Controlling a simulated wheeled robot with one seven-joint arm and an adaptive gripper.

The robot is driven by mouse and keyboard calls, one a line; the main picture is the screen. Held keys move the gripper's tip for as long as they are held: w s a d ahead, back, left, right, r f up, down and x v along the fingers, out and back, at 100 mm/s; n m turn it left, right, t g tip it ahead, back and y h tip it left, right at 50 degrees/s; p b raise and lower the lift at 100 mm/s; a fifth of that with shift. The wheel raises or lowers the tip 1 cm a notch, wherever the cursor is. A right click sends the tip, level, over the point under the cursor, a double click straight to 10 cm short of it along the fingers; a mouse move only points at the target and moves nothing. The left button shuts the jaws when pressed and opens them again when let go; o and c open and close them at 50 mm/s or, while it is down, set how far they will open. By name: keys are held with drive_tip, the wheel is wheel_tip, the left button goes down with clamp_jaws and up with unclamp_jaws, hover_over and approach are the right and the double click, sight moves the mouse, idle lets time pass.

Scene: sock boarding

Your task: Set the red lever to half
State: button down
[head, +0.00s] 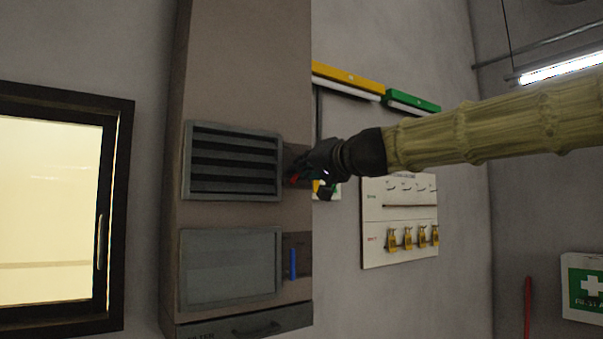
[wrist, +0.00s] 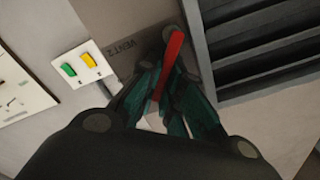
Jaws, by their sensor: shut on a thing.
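The red lever (head: 294,180) sits on the cabinet just right of the upper louvred vent. It shows better in the wrist view (wrist: 171,62), where it runs aslant between the fingers, with its upper end leaning right toward the vent. My gripper (head: 308,170) reaches in from the right and is shut on the red lever. In the wrist view its dark green fingers (wrist: 165,95) lie on both sides of the lever. The fingers hide the lever's pivot and part of its plate. The upper vent (head: 235,160) has slats with dark gaps between them.
Below is a closed lower vent (head: 230,267) with an upright blue lever (head: 293,264) beside it. A green and yellow switch box (wrist: 82,64) is on the wall near my gripper. A board with yellow padlocks (head: 400,222) hangs right of the cabinet, under my arm.

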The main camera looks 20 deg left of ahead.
drive_tip(key=shift+s+a+f+n, duration=0.1)
drive_tip(key=shift+a+f+n, duration=0.1)
drive_tip(key=shift+n, duration=0.2)
drive_tip(key=c, duration=1.7)
unclamp_jaws()
drive_tip(key=shift+d, duration=0.1)
drive_tip(key=shift+o, duration=0.7)
drive_tip(key=shift+r, duration=0.15)
drive_tip(key=shift+d, duration=0.15)
drive_tip(key=v, duration=1.2)
